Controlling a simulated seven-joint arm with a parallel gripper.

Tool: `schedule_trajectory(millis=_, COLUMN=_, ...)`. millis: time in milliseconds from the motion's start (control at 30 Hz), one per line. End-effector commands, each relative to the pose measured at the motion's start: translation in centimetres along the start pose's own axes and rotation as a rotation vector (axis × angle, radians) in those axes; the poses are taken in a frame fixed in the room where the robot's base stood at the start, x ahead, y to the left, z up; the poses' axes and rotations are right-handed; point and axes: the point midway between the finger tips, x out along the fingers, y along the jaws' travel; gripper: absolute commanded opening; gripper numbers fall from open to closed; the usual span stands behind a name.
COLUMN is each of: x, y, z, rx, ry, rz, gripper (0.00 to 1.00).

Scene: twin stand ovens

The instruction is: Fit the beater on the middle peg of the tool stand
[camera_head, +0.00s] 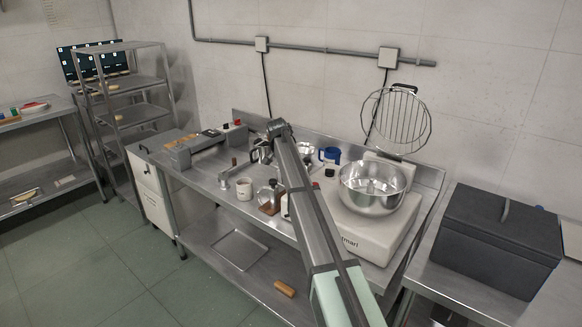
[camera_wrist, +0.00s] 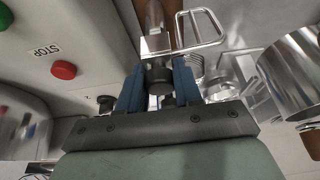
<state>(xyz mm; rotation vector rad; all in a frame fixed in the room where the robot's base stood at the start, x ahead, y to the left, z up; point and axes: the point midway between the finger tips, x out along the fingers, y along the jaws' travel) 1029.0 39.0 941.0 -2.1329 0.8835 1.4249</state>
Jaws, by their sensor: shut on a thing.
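My gripper (camera_wrist: 158,92) has blue fingers closed on a dark, round-ended piece with a bright metal collar (camera_wrist: 156,44), which looks like the beater's shank. A flat metal loop (camera_wrist: 205,28) shows just beyond the fingers; I cannot tell whether it belongs to the held piece. In the head view my arm hides the gripper and what it holds. A brown wooden base with metal parts on it (camera_head: 270,207), perhaps the tool stand, is on the counter left of my arm. Its pegs cannot be made out. Brown wood (camera_wrist: 173,10) also shows behind the held piece.
The mixer with its steel bowl (camera_head: 376,185) is right of my arm; its body with a red STOP button (camera_wrist: 63,70) is close to my gripper. A metal cylinder (camera_wrist: 285,75) is at right.

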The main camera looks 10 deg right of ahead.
Motion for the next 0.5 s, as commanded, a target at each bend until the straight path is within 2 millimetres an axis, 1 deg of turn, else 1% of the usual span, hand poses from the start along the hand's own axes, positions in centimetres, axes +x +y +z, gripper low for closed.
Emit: schedule_trajectory(millis=500, x=0.75, y=0.00, z=0.30, rx=0.000, ry=0.001, rz=0.000, gripper=0.00)
